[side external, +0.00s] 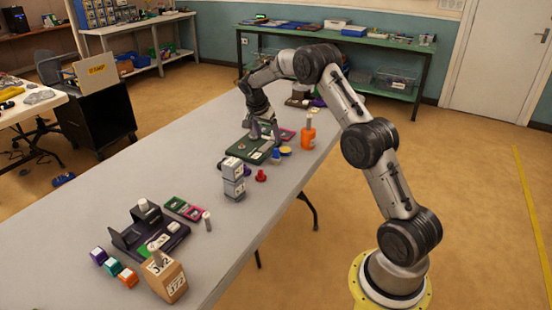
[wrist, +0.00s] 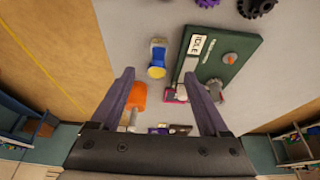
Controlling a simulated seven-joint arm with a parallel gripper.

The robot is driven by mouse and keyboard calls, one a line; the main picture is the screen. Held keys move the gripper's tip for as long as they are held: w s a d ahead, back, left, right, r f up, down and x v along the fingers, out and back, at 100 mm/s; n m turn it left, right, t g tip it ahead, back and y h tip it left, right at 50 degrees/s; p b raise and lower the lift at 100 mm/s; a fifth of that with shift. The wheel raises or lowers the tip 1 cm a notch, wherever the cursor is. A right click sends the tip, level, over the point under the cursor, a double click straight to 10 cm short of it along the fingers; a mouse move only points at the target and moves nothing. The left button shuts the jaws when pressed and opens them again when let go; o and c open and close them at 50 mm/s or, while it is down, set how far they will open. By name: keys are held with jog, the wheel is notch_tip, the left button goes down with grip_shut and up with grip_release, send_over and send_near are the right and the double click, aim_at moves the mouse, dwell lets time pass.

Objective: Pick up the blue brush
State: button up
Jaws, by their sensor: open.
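No thing in view is clearly a blue brush. A small blue and yellow piece (wrist: 157,58) stands left of the green board in the wrist view, and its yellow part also shows in the side view (side external: 285,150). I cannot tell whether it is a brush. My gripper (side external: 263,131) is low over the green board (side external: 243,151) in the side view. In the wrist view, my gripper (wrist: 157,76) has its fingers spread wide with nothing held between them.
An orange bottle (side external: 308,134) stands close to my gripper. A red piece (side external: 261,175) and stacked grey blocks (side external: 233,180) stand nearer the camera. A dark holder (side external: 148,230) and a cardboard-coloured box (side external: 164,277) are at the near end. The table's left side (side external: 150,170) is clear.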

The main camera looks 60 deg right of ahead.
aim_at(275, 151)
jog(key=x, duration=0.7)
jog(key=shift+d+x, duration=0.15)
jog(key=shift+x, duration=1.35)
jog(key=shift+d+x, duration=0.2)
jog(key=shift+x, duration=1.25)
jog(key=shift+s+r, duration=0.1)
jog(key=shift+r, duration=0.05)
grip_shut()
